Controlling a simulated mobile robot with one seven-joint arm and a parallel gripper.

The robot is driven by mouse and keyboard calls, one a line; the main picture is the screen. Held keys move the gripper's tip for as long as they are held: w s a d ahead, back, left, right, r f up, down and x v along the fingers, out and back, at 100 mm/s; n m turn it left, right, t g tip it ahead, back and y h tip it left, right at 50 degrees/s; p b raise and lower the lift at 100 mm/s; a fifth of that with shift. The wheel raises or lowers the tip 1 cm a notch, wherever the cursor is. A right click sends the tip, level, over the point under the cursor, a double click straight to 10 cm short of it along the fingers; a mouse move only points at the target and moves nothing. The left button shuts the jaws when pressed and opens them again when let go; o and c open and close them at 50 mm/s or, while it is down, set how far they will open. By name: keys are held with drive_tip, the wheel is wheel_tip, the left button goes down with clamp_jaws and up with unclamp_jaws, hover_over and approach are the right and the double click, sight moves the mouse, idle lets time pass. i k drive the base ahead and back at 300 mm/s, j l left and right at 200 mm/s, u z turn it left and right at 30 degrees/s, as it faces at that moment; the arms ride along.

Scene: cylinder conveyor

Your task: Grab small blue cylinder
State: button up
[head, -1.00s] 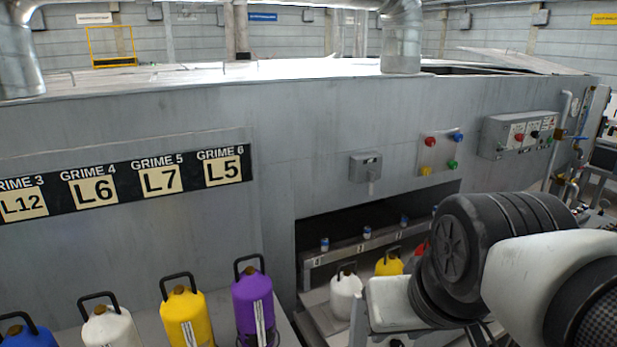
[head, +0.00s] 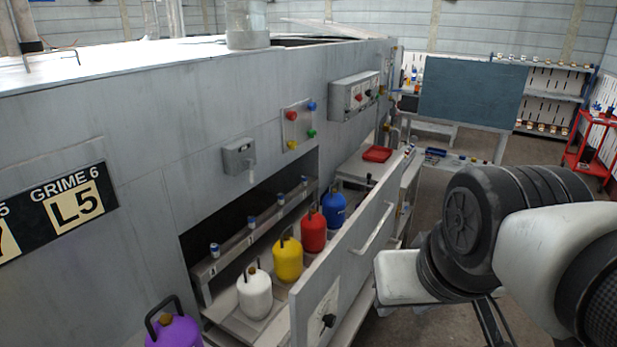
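A blue cylinder (head: 334,209) with a dark handle stands upright at the far end of a row on the tray inside the machine's opening. A red cylinder (head: 313,234), a yellow cylinder (head: 289,262) and a white cylinder (head: 255,296) stand nearer in the same row. The blue cylinder's lower part is partly hidden by the grey front panel. My arm's links fill the right side of the head view, well to the right of the row. My gripper's fingers cannot be made out.
The grey front panel (head: 345,262) with a bar handle stands between the row and my arm. Small blue-topped items (head: 252,222) sit on the numbered ledge. A purple cylinder (head: 174,331) is at lower left. A red tray (head: 377,154) lies beyond.

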sight(334, 203)
drive_tip(key=j+u, duration=0.1)
drive_tip(key=u, duration=1.25)
drive_tip(key=l+u, duration=0.3)
drive_tip(key=l, duration=0.2)
drive_tip(key=l+u, duration=0.25)
drive_tip(key=l, duration=2.55)
drive_tip(key=i+l, duration=0.1)
drive_tip(key=l, duration=2.2)
